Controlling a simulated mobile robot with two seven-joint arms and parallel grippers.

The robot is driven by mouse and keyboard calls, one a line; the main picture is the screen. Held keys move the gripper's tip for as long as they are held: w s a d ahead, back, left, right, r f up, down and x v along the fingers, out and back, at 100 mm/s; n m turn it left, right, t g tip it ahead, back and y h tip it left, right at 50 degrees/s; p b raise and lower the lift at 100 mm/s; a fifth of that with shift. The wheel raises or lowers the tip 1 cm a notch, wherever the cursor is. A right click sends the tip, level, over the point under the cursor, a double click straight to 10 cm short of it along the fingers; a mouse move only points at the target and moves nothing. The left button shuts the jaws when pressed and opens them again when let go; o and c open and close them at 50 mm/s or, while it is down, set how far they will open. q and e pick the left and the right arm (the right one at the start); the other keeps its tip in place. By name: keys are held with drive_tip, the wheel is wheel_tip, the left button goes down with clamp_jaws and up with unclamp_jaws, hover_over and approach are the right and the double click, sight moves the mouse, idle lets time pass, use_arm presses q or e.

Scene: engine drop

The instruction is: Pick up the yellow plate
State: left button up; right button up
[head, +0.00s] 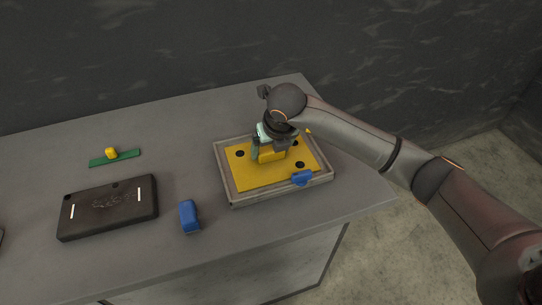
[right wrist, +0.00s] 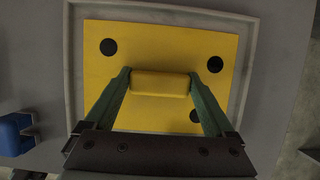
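The yellow plate (head: 245,176) lies in a shallow grey tray (head: 228,189) on the table. It has several black round spots and a raised yellow block handle (right wrist: 160,84) in its middle. My right gripper (head: 268,151) points down over the plate. In the right wrist view its two green fingers (right wrist: 159,77) press against both ends of the handle, with no visible gap. The plate (right wrist: 113,70) looks flat within the tray rim. My left gripper is not in view.
A blue block (head: 189,216) stands left of the tray, and a small blue piece (head: 303,178) is at the tray's front right edge. A black case (head: 108,208) and a green strip with a yellow knob (head: 114,157) lie further left. The table's back middle is clear.

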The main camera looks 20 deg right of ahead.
drive_tip(key=c, duration=1.2)
drive_tip(key=shift+r, duration=0.1)
drive_tip(key=shift+r, duration=0.15)
